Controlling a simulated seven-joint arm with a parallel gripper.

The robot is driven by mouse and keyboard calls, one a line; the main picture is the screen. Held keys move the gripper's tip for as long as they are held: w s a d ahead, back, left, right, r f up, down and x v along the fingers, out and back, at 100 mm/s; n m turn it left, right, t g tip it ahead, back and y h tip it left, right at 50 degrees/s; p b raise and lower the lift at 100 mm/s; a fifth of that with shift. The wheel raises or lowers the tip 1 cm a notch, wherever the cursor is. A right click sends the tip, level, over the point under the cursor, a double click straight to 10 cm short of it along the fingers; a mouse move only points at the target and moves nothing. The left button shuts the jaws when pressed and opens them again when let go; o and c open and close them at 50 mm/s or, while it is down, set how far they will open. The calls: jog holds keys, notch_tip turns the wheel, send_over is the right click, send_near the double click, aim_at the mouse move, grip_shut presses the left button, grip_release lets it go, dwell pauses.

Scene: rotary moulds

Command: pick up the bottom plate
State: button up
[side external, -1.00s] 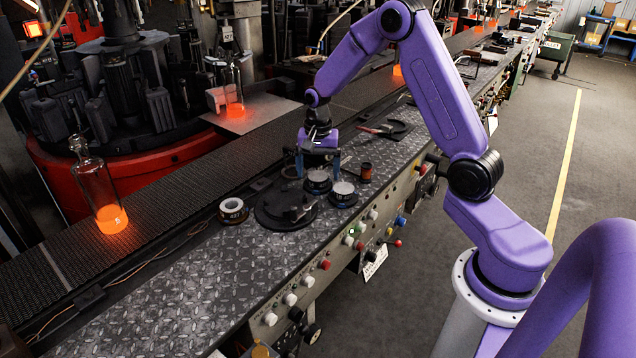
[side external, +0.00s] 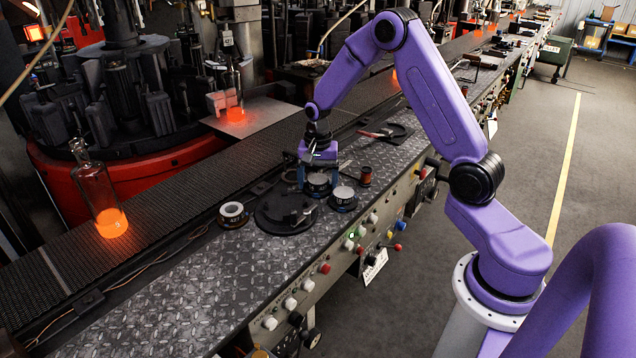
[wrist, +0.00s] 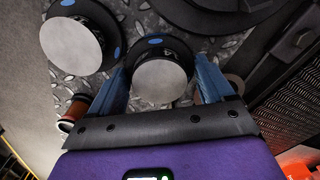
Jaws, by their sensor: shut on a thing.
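My gripper (side external: 317,180) points down over the metal bench, with its blue fingers on either side of a bottom plate (side external: 317,186), a round piece with a pale flat top and a dark flanged base. In the wrist view my gripper (wrist: 160,78) is shut on this bottom plate (wrist: 165,82); a blue mark shows on its flange. The plate seems to be at bench level; any gap below it cannot be told. A second, similar round piece (side external: 343,195) stands close by to the right, outside the fingers; it also shows in the wrist view (wrist: 72,45).
A large dark disc (side external: 270,217) with a dark part on it lies just left of my gripper. A pale-ringed round piece (side external: 232,213) stands farther left. A copper-coloured spool (side external: 365,176) stands to the right. The patterned bench at the front left is clear.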

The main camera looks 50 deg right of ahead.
jog(key=shift+w+r, duration=0.1)
jog(key=shift+r, duration=0.45)
jog(key=s+a+r, duration=0.3)
jog(key=s+r, duration=0.8)
jog(key=s, duration=0.2)
jog(key=shift+s+r, duration=0.3)
jog(key=shift+s, duration=0.1)
jog(key=w+a, duration=0.9)
jog(key=w, duration=0.5)
jog(key=shift+s+a+f, duration=0.1)
jog(key=shift+a+f, duration=0.05)
jog(key=shift+f, duration=1.9)
jog(key=shift+a+f, duration=0.1)
jog(key=shift+f, duration=1.95)
jog(key=shift+f, duration=0.7)
